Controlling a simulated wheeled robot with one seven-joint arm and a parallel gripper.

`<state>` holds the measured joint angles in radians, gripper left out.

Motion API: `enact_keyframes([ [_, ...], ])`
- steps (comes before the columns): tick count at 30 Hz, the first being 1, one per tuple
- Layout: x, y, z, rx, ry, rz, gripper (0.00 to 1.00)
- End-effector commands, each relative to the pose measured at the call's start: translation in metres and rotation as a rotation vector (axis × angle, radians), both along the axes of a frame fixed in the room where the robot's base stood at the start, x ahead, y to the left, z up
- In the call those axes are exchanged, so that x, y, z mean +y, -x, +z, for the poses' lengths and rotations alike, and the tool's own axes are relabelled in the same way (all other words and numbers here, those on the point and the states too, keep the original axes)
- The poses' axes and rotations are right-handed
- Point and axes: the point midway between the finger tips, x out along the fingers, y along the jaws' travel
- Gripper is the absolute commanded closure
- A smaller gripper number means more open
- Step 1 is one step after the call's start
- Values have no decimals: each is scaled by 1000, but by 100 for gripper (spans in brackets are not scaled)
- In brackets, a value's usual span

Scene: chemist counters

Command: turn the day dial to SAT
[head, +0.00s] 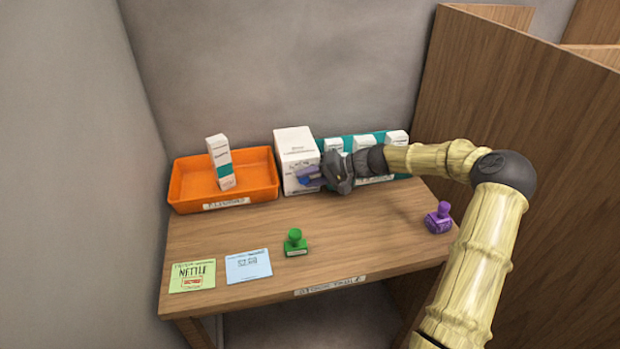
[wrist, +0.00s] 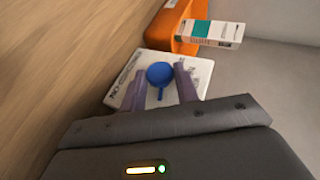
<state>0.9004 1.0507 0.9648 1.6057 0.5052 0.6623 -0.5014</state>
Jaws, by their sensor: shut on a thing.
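The white box (head: 296,146) stands at the back of the counter, and its printed front is too small to read. In the wrist view the round blue day dial (wrist: 160,73) is on the face of the white box (wrist: 198,72). My gripper (head: 306,176) is in front of the box, its purple fingers shut on the dial. In the wrist view the gripper (wrist: 160,88) has one finger on either side of the dial.
An orange tray (head: 180,190) holding an upright carton (head: 219,162) is left of the box. A teal tray (head: 402,176) with several white cartons is to the right, behind my arm. Green (head: 295,243) and purple (head: 439,218) stamps and two cards (head: 192,276) (head: 248,267) are nearer the front.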

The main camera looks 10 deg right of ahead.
Motion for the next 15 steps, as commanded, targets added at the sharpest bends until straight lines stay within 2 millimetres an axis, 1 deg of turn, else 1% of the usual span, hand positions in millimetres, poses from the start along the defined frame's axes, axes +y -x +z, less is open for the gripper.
enact_keyframes([
  [2, 0, 0, 0, 1, 1, -2, 92],
  [3, 0, 0, 0, 1, 1, -2, 66],
  [6, 0, 0, 0, 1, 1, -1, 49],
  [15, -1, 0, 0, 1, 1, -1, 49],
])
